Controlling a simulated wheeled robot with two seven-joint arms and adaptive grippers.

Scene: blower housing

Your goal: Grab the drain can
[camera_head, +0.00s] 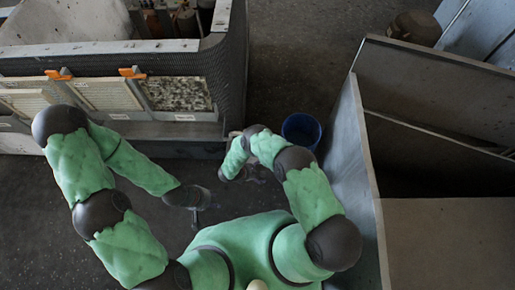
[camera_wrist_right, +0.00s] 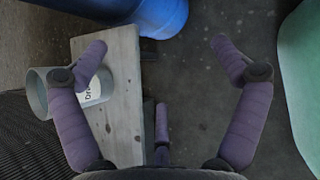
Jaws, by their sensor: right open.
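The drain can is a grey cylinder (camera_wrist_right: 38,98) with a white label (camera_wrist_right: 98,92) whose visible letters start "Dra". It sits at the left of the right wrist view, on a worn grey board (camera_wrist_right: 120,120). My right gripper (camera_wrist_right: 160,48) is open and empty. Its left finger overlaps the can in that view; I cannot tell whether they touch. The right finger is well apart over the floor. In the head view my right gripper (camera_head: 255,174) is small and partly hidden by my arm. My left gripper (camera_head: 200,206) is low over the floor, its jaws unclear.
A blue bucket (camera_head: 301,130) stands on the floor past my right arm, and shows in the wrist view (camera_wrist_right: 165,20). The blower housing (camera_head: 180,130) with filter panels is at upper left. Grey metal panels (camera_head: 350,150) close off the right.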

